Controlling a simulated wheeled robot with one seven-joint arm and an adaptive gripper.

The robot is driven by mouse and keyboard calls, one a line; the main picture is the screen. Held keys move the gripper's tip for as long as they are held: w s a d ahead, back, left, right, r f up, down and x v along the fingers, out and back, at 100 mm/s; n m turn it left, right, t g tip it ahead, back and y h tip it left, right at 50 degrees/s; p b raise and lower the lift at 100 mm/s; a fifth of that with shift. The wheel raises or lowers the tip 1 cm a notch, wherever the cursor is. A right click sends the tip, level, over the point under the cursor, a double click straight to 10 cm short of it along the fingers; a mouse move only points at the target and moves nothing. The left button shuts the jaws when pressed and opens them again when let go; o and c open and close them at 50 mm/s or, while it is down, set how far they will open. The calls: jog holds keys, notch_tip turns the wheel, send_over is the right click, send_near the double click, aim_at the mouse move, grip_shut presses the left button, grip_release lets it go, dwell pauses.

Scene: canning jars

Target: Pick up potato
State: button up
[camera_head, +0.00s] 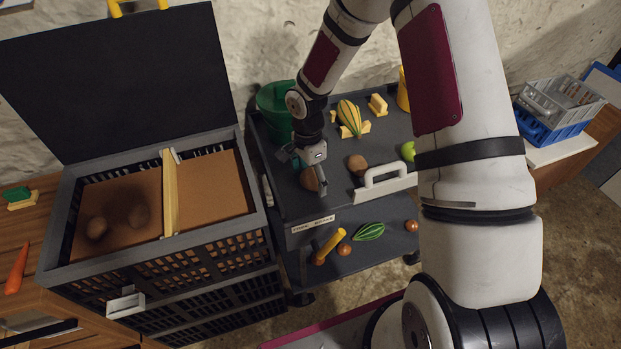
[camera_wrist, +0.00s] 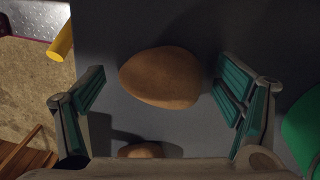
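One brown potato (camera_head: 308,180) lies on the upper shelf of the dark cart, partly covered by my gripper (camera_head: 298,172) in the head view. In the wrist view a potato (camera_wrist: 162,77) lies between my two green-padded fingers, with a gap on each side. My gripper is open and holds nothing. Another potato (camera_head: 357,165) lies on the same shelf to the right. A brown round thing (camera_wrist: 140,150) shows at the bottom of the wrist view, mostly hidden by my gripper.
The cart's upper shelf (camera_head: 335,206) also bears a green pot (camera_head: 275,104), a striped squash (camera_head: 349,118), yellow blocks and a white handle (camera_head: 384,183). The lower shelf holds several vegetables. The crate (camera_head: 172,268), with a yellow divider, stands left of the cart.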

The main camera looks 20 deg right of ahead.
aim_at(311, 176)
jog(key=c, duration=0.5)
jog(key=shift+c, duration=0.2)
jog(key=shift+r, duration=0.15)
jog(key=shift+r, duration=0.55)
notch_tip(311, 176, up, 2)
jog(key=shift+r, duration=0.1)
jog(key=s+r, duration=0.1)
jog(key=s, duration=1.4)
jog(key=w+a+r+b, duration=0.2)
jog(key=w+a, duration=0.7)
jog(key=a, duration=0.4)
jog(key=w+a+r+b, duration=0.2)
jog(key=w+a, duration=0.7)
jog(key=a, duration=0.3)
jog(key=shift+a+r+b, duration=0.25)
jog(key=shift+a+b, duration=0.1)
jog(key=shift+w, duration=0.1)
